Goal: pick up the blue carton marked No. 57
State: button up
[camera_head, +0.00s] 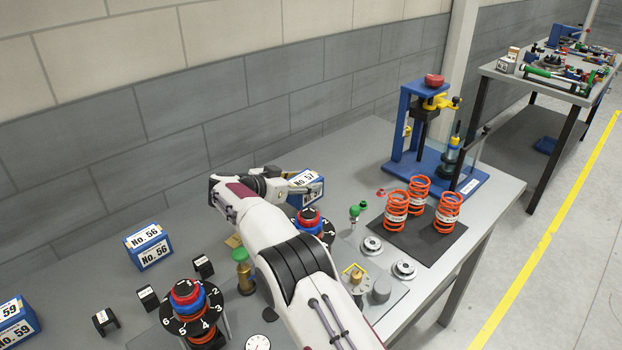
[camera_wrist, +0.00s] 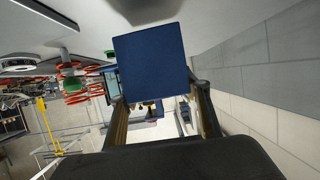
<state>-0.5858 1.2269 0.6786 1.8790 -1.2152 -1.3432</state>
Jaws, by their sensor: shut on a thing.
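The blue carton marked No. 57 (camera_head: 309,188) is at the end of my arm in the head view, near the wall side of the bench. It has white labels on its top and front. In the wrist view the carton (camera_wrist: 150,68) shows as a plain blue face between the two fingers. My gripper (camera_wrist: 158,110) is shut on the carton. In the head view my gripper (camera_head: 290,184) is partly hidden by my own wrist and by the carton. I cannot tell whether the carton touches the bench top.
Carton No. 56 (camera_head: 148,246) and carton No. 59 (camera_head: 16,321) stand to the left. A numbered dial (camera_head: 190,308) is at front left. Orange springs (camera_head: 397,212) stand on a dark mat, and a blue press (camera_head: 420,135) stands behind them. The grey wall (camera_head: 150,120) runs close behind the bench.

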jog(key=s+a, duration=0.4)
jog(key=s, duration=0.1)
jog(key=s+a, duration=0.5)
jog(key=shift+s+a, duration=0.2)
jog(key=shift+s, duration=0.05)
